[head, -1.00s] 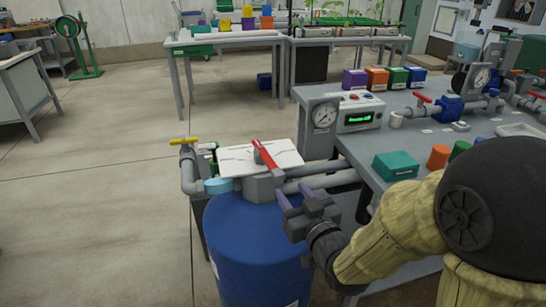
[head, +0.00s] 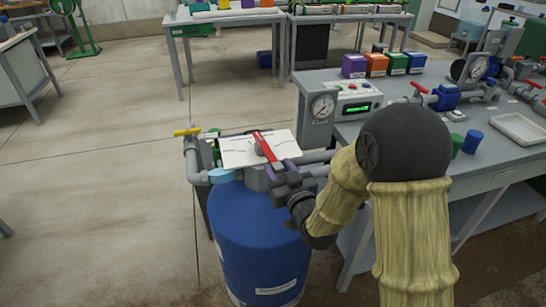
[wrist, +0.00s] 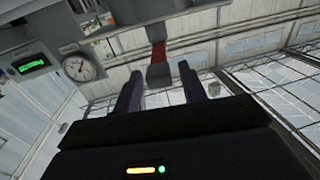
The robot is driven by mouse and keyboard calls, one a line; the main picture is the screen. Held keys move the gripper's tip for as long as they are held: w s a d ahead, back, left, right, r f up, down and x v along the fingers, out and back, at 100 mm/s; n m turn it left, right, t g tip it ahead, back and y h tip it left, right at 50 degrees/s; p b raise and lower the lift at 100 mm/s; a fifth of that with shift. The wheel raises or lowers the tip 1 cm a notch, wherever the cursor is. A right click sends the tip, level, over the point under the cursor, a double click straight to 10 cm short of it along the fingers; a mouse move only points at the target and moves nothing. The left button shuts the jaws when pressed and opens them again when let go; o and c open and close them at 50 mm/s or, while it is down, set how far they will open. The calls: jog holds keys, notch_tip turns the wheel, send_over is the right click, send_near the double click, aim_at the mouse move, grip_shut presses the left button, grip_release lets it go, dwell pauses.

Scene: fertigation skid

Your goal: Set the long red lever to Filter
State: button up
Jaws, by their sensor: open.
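The long red lever (head: 265,147) sits on a grey valve body on top of the blue tank (head: 255,235), in front of a white card with dark markings (head: 237,151). The lever slants from upper left to lower right in the head view. My gripper (head: 280,171) is open, just below and right of the lever's lower end. In the wrist view, my two dark fingers (wrist: 158,78) stand apart, with the lever (wrist: 159,50) showing beyond the gap between them. Nothing is clearly held; I cannot tell whether a finger touches the valve. The card's lettering is unreadable.
A yellow-handled valve (head: 187,132) on a grey pipe stands left of the tank. A gauge (head: 322,107) and a controller with a green display (head: 357,109) stand on the bench at right. My arm covers part of that bench.

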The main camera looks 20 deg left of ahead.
aim_at(273, 159)
jog(key=shift+x, duration=2.1)
grip_shut()
